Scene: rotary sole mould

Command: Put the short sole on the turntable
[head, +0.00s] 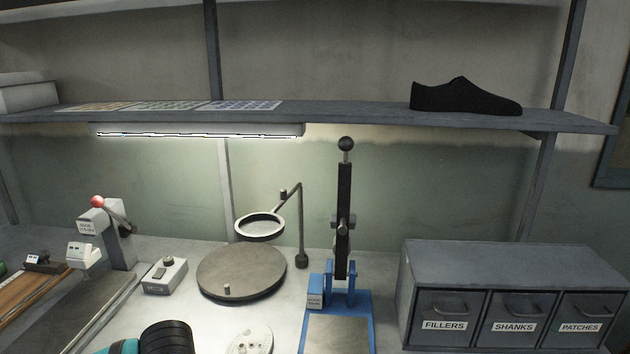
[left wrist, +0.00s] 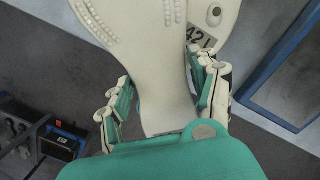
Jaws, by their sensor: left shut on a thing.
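The turntable (head: 241,268) is a round grey-brown disc on the bench in the head view, with a small upright pin near its front edge and no sole on it. My left gripper (left wrist: 165,98) is shut on a cream sole (left wrist: 155,50) in the left wrist view, with fingers on both sides of its narrow part. A pale rounded piece (head: 249,341) with dark holes shows at the head view's bottom edge, perhaps this sole. My right gripper is not in view.
A ring (head: 260,227) on a bent post stands behind the turntable. A blue-based lever press (head: 340,330) is to its right, a switch box (head: 165,276) to its left. Labelled drawers (head: 515,265) fill the right. A shelf (head: 330,116) with a black shoe (head: 465,97) runs above.

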